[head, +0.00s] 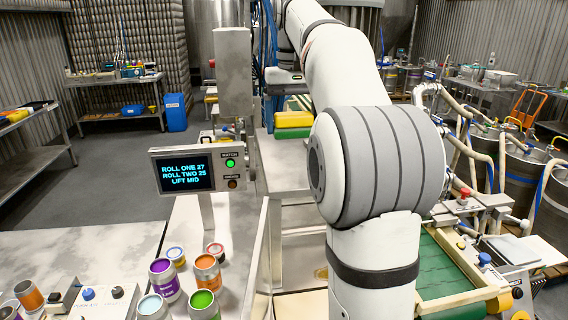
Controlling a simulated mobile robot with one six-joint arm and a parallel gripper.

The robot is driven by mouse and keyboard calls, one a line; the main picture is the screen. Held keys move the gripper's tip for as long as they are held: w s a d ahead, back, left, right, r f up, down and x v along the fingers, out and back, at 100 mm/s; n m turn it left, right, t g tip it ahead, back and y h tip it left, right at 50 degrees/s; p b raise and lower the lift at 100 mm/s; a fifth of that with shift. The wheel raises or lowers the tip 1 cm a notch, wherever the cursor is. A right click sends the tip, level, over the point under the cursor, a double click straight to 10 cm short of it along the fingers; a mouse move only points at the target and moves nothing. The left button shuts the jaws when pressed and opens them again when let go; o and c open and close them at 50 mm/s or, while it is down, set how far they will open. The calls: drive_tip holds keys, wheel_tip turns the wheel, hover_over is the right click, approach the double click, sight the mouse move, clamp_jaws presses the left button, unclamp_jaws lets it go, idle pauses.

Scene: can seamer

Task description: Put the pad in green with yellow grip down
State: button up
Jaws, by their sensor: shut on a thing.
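No other green piece with a yellow grip shows clearly.
A display (186,171) reads "ROLL ONE 27, ROLL TWO 25, LIFT MID", with a green lamp (230,163) lit. Several open paint cans (207,275) stand on the left bench. A green conveyor belt (440,270) lies right of my arm. Hoses and drums crowd the far right.

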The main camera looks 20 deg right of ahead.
hover_over(294, 175)
wheel_tip(294, 175, down, 6)
drive_tip(key=shift+r, duration=0.25)
drive_tip(key=shift+s+f, duration=0.1)
drive_tip(key=shift+f, duration=2.1)
drive_tip(key=shift+b, duration=0.3)
drive_tip(key=o, duration=1)
drive_tip(key=shift+f, duration=0.1)
wheel_tip(294, 175, up, 12)
drive_tip(key=shift+r+p, duration=0.15)
drive_tip(key=shift+p, duration=0.35)
